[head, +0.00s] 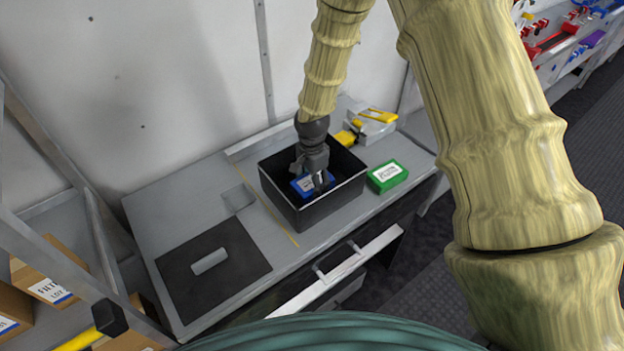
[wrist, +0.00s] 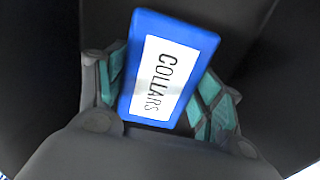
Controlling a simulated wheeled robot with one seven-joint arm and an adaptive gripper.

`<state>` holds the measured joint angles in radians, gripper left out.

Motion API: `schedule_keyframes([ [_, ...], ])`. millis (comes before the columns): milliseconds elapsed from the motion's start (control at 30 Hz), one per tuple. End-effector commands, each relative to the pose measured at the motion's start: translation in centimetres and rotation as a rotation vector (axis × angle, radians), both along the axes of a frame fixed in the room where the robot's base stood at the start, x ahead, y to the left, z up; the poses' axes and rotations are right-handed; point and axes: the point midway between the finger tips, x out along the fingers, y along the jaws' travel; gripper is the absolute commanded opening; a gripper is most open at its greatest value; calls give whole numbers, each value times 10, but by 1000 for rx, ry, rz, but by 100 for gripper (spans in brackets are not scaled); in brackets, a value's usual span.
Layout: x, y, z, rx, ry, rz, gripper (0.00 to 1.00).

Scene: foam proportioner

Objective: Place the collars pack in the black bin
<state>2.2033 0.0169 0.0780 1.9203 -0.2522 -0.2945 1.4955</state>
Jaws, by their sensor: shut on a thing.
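The collars pack is a blue box with a white label reading COLLARS; it fills the middle of the wrist view (wrist: 168,70) and shows as a blue patch in the head view (head: 301,188). My gripper (head: 318,180) points down inside the black bin (head: 312,212), with the pack between its fingers. In the wrist view my gripper (wrist: 162,95) has teal finger pads on both sides of the pack. The pack is within the bin's walls. I cannot tell whether it touches the bin floor.
A green labelled box (head: 387,176) stands on the grey bench (head: 165,205) just right of the bin. Behind it is a grey container with yellow items (head: 372,122). A black mat (head: 212,270) with a light grey block lies at the left. An open drawer (head: 345,265) juts from the bench front.

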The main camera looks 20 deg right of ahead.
Motion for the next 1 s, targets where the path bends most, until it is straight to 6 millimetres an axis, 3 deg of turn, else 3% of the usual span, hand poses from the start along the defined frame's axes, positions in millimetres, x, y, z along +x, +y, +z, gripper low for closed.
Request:
schedule_keyframes([
  [433, 0, 0, -5, 0, 0, 0, 38],
  [467, 0, 0, -5, 0, 0, 0, 70],
  [567, 0, 0, -5, 0, 0, 0, 88],
  [1000, 0, 0, -2, 0, -1, -1, 88],
])
